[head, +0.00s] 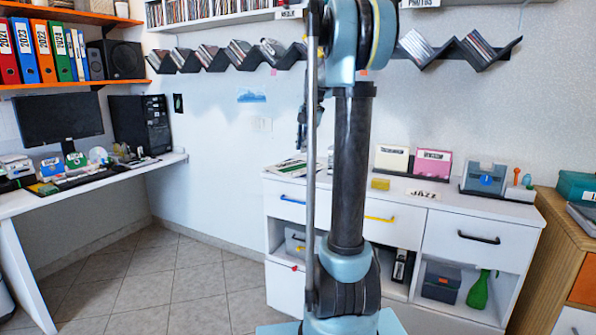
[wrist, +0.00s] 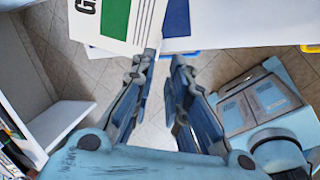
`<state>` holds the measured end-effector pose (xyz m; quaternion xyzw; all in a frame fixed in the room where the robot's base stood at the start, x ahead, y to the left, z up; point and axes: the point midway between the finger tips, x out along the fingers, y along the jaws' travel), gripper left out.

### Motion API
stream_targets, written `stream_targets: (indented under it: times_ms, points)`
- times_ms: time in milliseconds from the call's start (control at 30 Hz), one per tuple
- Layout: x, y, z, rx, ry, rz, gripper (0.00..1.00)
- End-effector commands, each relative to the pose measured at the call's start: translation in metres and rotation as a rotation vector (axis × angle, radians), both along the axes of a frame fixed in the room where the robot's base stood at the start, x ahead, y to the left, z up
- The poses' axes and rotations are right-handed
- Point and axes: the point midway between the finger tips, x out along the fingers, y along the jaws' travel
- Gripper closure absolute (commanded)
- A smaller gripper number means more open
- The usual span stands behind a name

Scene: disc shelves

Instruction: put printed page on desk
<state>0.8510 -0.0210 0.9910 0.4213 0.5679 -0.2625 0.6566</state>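Printed papers (head: 292,167) lie at the left end of the white cabinet's top in the head view. In the wrist view a white printed page with a green block (wrist: 116,22) reaches over the cabinet edge at the top. My gripper (wrist: 164,57) has its two fingers parted, with a visible gap between the tips. The left fingertip overlaps the page's lower corner; I cannot tell whether it touches. Nothing shows between the fingers. In the head view my gripper (head: 302,135) is partly hidden behind my arm, above the papers. The white desk (head: 32,203) stands at the left.
The desk carries a monitor (head: 58,118), a computer tower (head: 141,124), a keyboard (head: 84,178) and small items. The white cabinet (head: 445,215) also holds a yellow block (head: 380,184), a pink card (head: 433,163) and other items. Tiled floor (head: 170,285) between desk and cabinet is clear.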

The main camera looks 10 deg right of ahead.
Motion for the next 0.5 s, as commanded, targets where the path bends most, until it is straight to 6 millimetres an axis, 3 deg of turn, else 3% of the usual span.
stream_targets:
  times_ms: [300,500]
  points:
    - [0.012,0.008,-0.051,0.000,0.000,0.000,0.85]
    - [0.014,0.009,-0.065,0.000,0.000,-0.001,0.85]
